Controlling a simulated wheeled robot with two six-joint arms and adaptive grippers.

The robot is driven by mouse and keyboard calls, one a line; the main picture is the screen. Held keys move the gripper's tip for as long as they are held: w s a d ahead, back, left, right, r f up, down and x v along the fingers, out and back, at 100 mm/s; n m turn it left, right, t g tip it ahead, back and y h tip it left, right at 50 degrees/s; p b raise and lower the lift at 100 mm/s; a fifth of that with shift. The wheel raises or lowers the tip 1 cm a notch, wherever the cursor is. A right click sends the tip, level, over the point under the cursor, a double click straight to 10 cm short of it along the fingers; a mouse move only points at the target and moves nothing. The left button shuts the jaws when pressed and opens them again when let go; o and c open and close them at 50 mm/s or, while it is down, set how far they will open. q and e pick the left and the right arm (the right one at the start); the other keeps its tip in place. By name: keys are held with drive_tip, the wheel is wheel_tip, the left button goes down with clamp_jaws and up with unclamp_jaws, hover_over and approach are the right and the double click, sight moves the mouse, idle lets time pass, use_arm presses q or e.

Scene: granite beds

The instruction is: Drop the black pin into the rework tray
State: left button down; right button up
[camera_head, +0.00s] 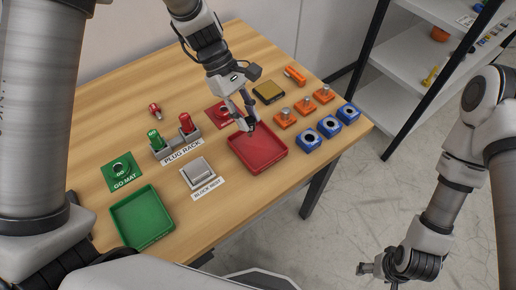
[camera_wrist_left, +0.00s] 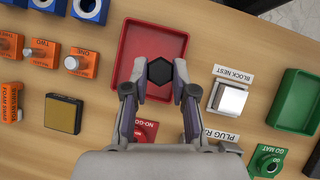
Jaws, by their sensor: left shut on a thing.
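The black pin (camera_wrist_left: 160,71) shows as a dark hexagonal end between the fingers of my left gripper (camera_wrist_left: 159,88) in the wrist view. My left gripper is shut on it. In the head view my left gripper (camera_head: 249,122) points down over the red tray (camera_head: 273,163), at its back left part. The wrist view also shows the red tray (camera_wrist_left: 130,50) behind the pin. The tray looks empty. How far the pin is above the tray floor is hard to tell. My right gripper (camera_head: 372,268) is off the table at lower right, its fingers too small to judge.
A green tray (camera_head: 143,216), a green GO mat (camera_head: 121,171), a plug rack (camera_head: 176,143) and a block nest (camera_head: 198,173) lie to the left. A red NO-GO mat (camera_wrist_left: 146,130) adjoins the tray. Blue blocks (camera_head: 329,127) and orange blocks (camera_head: 304,106) stand to the right.

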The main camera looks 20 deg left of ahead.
use_arm(q)
drive_tip(key=shift+w+a+f+b, duration=0.15)
drive_tip(key=shift+f+b, duration=0.45)
drive_tip(key=shift+f, duration=0.6)
drive_tip(key=c, duration=1)
unclamp_jaws()
drive_tip(key=shift+o, duration=0.7)
drive_tip(key=shift+w+f, duration=0.15)
drive_tip(key=shift+w, duration=0.05)
use_arm(e)
drive_tip(key=f, duration=0.2)
drive_tip(key=shift+w+a+f, duration=0.1)
drive_tip(key=shift+w+f, duration=0.25)
use_arm(q)
drive_tip(key=v, duration=1.2)
drive_tip(key=shift+f, duration=0.1)
use_arm(e)
drive_tip(key=shift+s, duration=0.15)
